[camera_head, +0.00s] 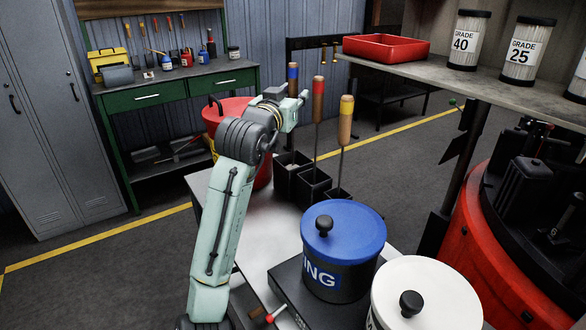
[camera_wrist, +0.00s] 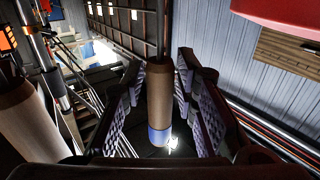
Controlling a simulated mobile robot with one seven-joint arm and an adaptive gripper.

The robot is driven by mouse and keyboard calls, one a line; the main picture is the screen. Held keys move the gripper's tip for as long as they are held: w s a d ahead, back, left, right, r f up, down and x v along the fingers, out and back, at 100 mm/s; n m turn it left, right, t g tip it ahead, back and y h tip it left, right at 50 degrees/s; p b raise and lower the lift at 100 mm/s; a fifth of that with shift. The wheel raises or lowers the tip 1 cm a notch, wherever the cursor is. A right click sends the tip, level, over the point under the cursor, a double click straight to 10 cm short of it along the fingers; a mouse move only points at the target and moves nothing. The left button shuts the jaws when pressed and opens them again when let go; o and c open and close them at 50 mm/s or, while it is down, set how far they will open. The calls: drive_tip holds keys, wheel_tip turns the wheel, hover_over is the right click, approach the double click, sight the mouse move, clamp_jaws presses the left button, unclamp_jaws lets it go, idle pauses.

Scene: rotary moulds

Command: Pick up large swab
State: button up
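Three swabs with wooden handles stand upright in black holders (camera_head: 313,187): one blue-banded (camera_head: 292,76), one red-banded (camera_head: 318,97) and one yellow-banded (camera_head: 346,118). No label shows which is the large one. My gripper (camera_wrist: 160,85) is at the blue-banded swab; in the head view my wrist hides its lower part. In the wrist view the blue-banded handle (camera_wrist: 159,102) lies between the two ridged fingers, with gaps visible beside it, so the gripper looks open around it. Another wooden handle fills the left side of the wrist view.
A red bucket (camera_head: 222,112) stands behind my arm. A blue-lidded pot (camera_head: 343,235) and a white-lidded pot (camera_head: 430,300) stand at the front. A shelf with a red tray (camera_head: 386,48) overhangs at right. A red machine (camera_head: 500,255) is beyond.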

clamp_jaws()
drive_tip(key=shift+r, duration=0.15)
wheel_tip(320, 180, up, 28)
drive_tip(key=b, duration=0.3)
idle(0.5)
drive_tip(key=shift+c, duration=1.1)
unclamp_jaws()
clamp_jaws()
drive_tip(key=shift+a, duration=0.1)
